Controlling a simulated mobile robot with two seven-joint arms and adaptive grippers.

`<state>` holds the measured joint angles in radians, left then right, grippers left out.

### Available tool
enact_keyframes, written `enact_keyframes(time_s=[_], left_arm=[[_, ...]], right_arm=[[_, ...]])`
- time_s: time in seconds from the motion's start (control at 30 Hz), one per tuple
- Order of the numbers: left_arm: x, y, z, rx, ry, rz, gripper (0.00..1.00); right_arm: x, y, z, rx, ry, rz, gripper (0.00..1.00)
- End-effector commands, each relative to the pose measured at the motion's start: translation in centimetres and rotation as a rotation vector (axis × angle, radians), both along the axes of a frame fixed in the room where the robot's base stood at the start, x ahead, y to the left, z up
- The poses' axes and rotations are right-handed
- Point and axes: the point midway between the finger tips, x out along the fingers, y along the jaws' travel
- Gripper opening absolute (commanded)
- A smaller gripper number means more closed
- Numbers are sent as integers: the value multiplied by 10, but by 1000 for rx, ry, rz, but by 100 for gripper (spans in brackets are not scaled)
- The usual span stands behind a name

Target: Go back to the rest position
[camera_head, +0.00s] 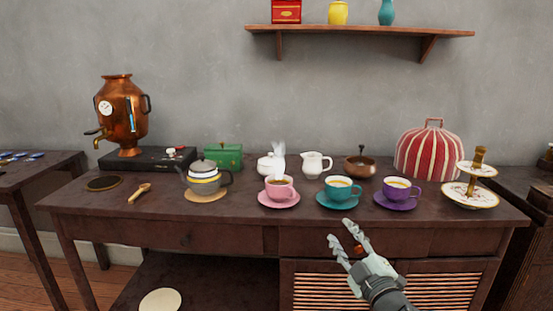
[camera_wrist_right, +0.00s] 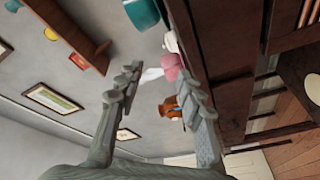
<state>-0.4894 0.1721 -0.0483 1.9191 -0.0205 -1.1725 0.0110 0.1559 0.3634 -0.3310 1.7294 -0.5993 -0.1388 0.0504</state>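My right gripper (camera_head: 340,231) is open and empty in front of the table's front edge, below the teal cup (camera_head: 343,188) in the picture. In the right wrist view its two fingers (camera_wrist_right: 160,80) stand wide apart with nothing between them in contact. My left gripper is not in view.
A copper samovar (camera_head: 124,115) stands at the back left by a green box (camera_head: 222,157). A white creamer (camera_head: 315,163), a red striped cosy (camera_head: 428,152) and a tiered stand (camera_head: 470,190) stand toward the right. A wall shelf (camera_head: 360,31) hangs above.

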Motion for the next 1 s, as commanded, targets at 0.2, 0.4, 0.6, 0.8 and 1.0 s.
enact_keyframes(time_s=[0.2,0.4,0.6,0.8,1.0], left_arm=[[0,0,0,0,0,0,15],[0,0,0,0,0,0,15],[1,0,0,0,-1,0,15],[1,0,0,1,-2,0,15],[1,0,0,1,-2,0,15]], right_arm=[[-67,-68,-144,218,435,-302,37],[-170,-102,-254,344,815,-522,37],[-285,-111,-325,429,1156,-687,37],[-350,-109,-349,463,1334,-761,37],[-350,-109,-349,463,1334,-761,37]])
